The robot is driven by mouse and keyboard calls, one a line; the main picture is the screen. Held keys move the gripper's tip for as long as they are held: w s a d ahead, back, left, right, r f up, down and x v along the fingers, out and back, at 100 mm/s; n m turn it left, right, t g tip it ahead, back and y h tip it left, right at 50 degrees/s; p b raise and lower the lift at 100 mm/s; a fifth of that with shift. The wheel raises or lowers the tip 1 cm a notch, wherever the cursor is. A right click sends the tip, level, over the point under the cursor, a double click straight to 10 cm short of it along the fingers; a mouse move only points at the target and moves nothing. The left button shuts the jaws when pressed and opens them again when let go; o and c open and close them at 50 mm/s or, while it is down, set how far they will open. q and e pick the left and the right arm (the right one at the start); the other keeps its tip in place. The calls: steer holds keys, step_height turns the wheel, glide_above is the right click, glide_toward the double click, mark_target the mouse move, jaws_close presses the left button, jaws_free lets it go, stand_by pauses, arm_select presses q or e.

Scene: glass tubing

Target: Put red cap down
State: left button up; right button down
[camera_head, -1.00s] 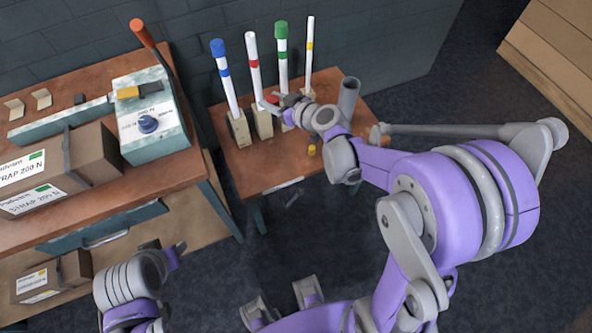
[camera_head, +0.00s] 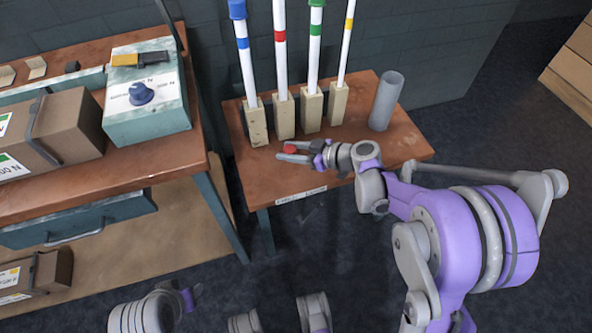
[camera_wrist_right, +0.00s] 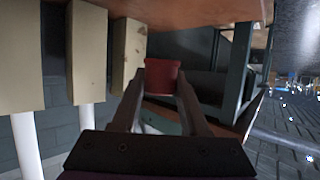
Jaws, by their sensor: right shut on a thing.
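The small red cap (camera_head: 290,149) is between the fingertips of my right gripper (camera_head: 292,152), over the front part of the small wooden table (camera_head: 262,185). In the right wrist view, the red cap (camera_wrist_right: 162,77) sits between both fingers (camera_wrist_right: 160,92). I cannot tell whether the cap touches the tabletop. The red-banded white tube (camera_head: 280,55) stands upright in a wooden block (camera_head: 285,116) behind the gripper; its top is out of frame. My left gripper (camera_head: 188,298) is low at the bottom left, away from the table, and its fingers are unclear.
Blue-banded (camera_head: 243,55), green-banded (camera_head: 314,50) and yellow-banded (camera_head: 347,45) tubes stand in blocks along the table's back. A grey cylinder (camera_head: 386,100) stands at the right. A bench with a teal box (camera_head: 146,100) is at the left. The table's front left is clear.

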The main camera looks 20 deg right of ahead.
mark_target(290, 173)
step_height(290, 173, down, 8)
steer(key=shift+b, duration=1.2)
steer(key=shift+c, duration=2.1)
jaws_free()
steer(key=shift+f, duration=0.1)
